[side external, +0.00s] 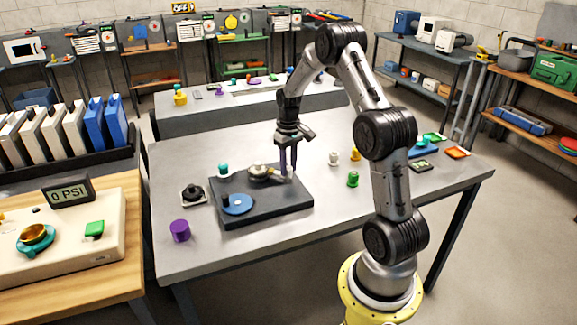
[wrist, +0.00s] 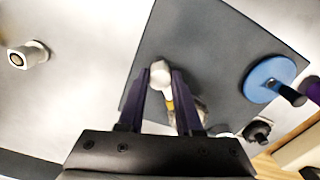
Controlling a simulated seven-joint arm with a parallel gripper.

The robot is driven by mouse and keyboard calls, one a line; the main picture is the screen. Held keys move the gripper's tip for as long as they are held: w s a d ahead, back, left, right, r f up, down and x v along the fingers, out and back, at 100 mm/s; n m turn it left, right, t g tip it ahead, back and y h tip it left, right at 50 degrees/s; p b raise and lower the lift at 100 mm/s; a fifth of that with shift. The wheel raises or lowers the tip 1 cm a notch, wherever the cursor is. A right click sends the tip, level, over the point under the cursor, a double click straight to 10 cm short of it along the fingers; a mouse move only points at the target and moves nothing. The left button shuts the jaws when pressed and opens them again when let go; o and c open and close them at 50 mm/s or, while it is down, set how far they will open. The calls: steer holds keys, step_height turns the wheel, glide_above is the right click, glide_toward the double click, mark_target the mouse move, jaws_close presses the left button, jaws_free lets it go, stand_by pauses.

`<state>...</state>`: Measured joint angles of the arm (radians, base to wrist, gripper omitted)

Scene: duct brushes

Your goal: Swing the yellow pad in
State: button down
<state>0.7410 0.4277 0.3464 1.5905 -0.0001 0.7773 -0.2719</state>
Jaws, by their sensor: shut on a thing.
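A dark base plate (side external: 285,204) lies on the grey table. A yellowish pad (side external: 260,171) sits at its back edge, and a small yellow part (wrist: 170,104) shows between my fingers in the wrist view. My gripper (side external: 289,174) is down at the back right of the plate, just right of the pad. It is shut on a whitish rounded knob (wrist: 160,72) that shows between the fingertips. The fingers and palm hide most of the pad in the wrist view. A blue disc (side external: 240,206) with a dark knob lies at the plate's front left.
A purple cylinder (side external: 180,231) and a black knobbed part (side external: 193,195) stand left of the plate. A teal knob (side external: 222,169) stands at its back left. The table front is clear.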

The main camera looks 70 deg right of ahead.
mark_target(289, 168)
steer(key=shift+r+n, duration=0.1)
steer(key=shift+n, duration=0.3)
steer(key=c, duration=0.6)
jaws_free()
step_height(289, 168, up, 14)
steer(key=shift+f, duration=0.1)
stand_by(0.4)
